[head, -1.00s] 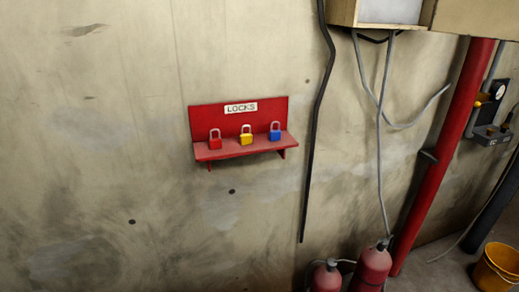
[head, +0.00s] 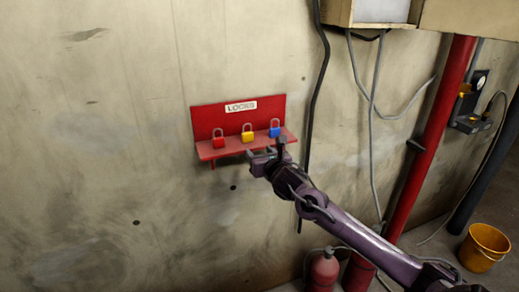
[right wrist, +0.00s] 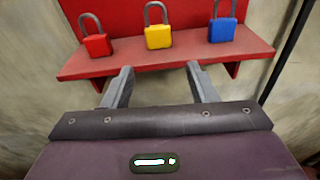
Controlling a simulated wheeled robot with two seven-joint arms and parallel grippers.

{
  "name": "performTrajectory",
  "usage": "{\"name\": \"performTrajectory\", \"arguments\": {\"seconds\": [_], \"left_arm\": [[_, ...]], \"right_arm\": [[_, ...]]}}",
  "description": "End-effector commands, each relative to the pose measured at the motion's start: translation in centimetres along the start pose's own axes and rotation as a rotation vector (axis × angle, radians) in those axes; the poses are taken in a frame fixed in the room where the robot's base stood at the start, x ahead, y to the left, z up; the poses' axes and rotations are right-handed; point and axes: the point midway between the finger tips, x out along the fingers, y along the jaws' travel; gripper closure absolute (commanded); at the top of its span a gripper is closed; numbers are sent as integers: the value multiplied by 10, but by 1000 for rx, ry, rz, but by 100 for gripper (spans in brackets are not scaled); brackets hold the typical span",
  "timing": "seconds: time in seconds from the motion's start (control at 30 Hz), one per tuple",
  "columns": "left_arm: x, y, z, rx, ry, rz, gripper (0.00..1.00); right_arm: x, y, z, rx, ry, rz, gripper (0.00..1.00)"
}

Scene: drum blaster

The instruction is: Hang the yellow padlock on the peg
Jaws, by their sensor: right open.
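The yellow padlock (head: 248,136) stands upright on the red shelf (head: 214,153) marked LOCKS, between a red padlock (head: 218,142) and a blue padlock (head: 275,131). In the right wrist view the yellow padlock (right wrist: 158,37) is ahead with its grey shackle up. My right gripper (head: 268,153) is in front of the shelf's edge. In the right wrist view my right gripper (right wrist: 160,70) has its fingers apart, nothing between them, pointing at the yellow padlock and short of it. I cannot make out a peg. My left gripper is out of view.
A black cable (head: 318,90) runs down the wall right of the shelf. Further right are a red pipe (head: 432,135), a grey wall device (head: 469,103) and a yellow bucket (head: 484,246). A red extinguisher (head: 324,272) stands below. The wall left of the shelf is clear.

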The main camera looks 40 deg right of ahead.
Motion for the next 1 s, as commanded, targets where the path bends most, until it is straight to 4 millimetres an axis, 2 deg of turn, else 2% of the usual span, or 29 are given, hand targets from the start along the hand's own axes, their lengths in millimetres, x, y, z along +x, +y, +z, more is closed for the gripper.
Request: {"name": "performTrajectory", "arguments": {"seconds": [0.1, 0.27, 0.67, 0.8, 1.0], "left_arm": [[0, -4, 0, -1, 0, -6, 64], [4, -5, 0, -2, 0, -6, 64], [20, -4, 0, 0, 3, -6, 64], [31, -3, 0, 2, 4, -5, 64], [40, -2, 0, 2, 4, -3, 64]], "right_arm": [[0, 2, 12, -41, -19, 4, 47], [11, 2, 12, -42, -20, 3, 47], [59, 3, 12, -38, -20, 4, 47], [75, 3, 11, -42, -19, 5, 47], [92, 3, 12, -41, -18, 4, 47]]}}
